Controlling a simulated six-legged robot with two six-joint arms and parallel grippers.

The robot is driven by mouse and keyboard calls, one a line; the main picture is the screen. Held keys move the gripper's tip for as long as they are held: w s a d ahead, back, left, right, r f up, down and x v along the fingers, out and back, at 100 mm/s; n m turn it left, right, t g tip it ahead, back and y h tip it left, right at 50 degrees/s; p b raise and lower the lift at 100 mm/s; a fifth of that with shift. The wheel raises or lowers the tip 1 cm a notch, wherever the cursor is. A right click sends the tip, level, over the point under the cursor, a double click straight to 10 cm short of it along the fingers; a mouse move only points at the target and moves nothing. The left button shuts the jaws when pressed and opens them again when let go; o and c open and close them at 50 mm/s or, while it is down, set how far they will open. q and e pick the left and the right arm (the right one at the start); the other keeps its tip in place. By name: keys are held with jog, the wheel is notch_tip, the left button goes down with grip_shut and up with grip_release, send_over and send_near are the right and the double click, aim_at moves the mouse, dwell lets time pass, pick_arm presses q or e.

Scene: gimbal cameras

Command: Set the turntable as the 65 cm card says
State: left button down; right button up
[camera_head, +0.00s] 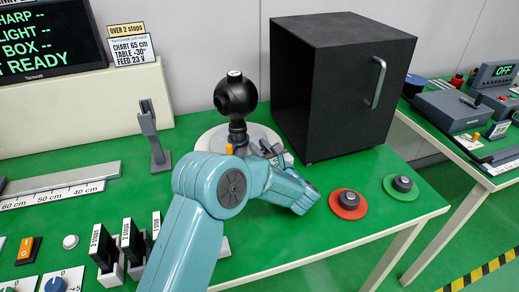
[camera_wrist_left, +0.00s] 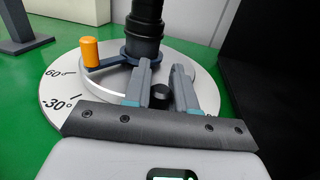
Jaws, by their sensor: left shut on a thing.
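The 65 cm card (camera_head: 131,50) at the back left reads "CHART 65 cm, TABLE -30°, FEED 23 V". The white turntable (camera_head: 208,141) carries a black ball-shaped device (camera_head: 236,95) on a post. In the left wrist view the turntable rim (camera_wrist_left: 55,115) shows the marks 60 and -30°. An orange peg (camera_wrist_left: 90,52) stands on a dark arm from the post's base. My left gripper (camera_wrist_left: 163,78) is at the turntable, its fingers on either side of a small black knob (camera_wrist_left: 160,96). In the head view my arm partly hides the turntable.
A black cabinet (camera_head: 335,90) stands just right of the turntable. A grey stand (camera_head: 152,135) is to its left. Upright chart plates (camera_head: 130,240) stand at front left.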

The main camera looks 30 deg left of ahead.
dwell(0.7)
pick_arm(q)
jog(key=c, duration=1)
grip_release()
jog(key=v, duration=1.6)
jog(key=shift+d, duration=0.15)
